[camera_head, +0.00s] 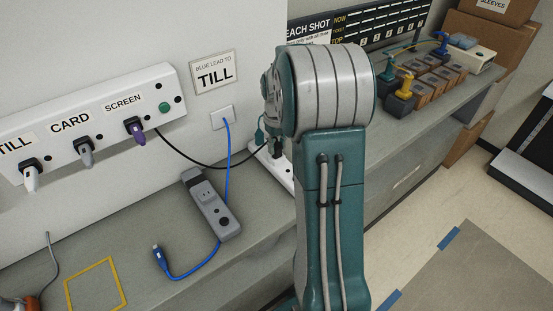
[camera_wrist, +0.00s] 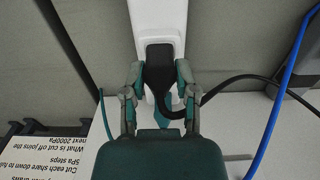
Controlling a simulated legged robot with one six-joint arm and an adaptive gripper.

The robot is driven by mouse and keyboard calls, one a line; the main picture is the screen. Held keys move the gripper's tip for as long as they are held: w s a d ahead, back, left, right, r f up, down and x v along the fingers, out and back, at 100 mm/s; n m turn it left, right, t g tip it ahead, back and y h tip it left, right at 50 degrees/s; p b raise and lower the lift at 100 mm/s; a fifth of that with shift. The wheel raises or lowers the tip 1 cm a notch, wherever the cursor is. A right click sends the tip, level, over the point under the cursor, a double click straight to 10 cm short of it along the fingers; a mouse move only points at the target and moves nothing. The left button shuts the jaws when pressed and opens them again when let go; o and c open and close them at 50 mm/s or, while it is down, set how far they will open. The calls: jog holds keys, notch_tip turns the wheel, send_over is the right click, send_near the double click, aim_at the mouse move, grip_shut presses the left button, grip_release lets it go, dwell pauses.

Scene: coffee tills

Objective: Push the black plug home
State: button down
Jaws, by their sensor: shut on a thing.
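The black plug (camera_wrist: 158,54) sits at the white socket strip (camera_wrist: 158,14), with its black cable (camera_wrist: 215,92) curving off to the right. My gripper (camera_wrist: 158,76) has one teal-grey finger on each side of the plug and is shut on it. I cannot tell how deep the plug sits in the strip. In the head view the white strip (camera_head: 284,178) lies on the grey counter, partly hidden behind my arm. There the black cable (camera_head: 190,163) runs from near the strip towards the purple SCREEN plug (camera_head: 135,130) on the wall panel.
A grey adapter block (camera_head: 213,206) and a loose blue lead (camera_head: 190,277) lie left of the strip. The blue lead rises to a wall socket (camera_head: 223,117) beneath a TILL sign (camera_head: 214,75). A yellow outline (camera_head: 95,285) marks the counter.

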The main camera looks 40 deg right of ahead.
jog(key=shift+c, duration=1.5)
grip_release()
notch_tip(320, 180, up, 11)
jog(key=shift+w+r, duration=0.1)
jog(key=shift+r, duration=0.3)
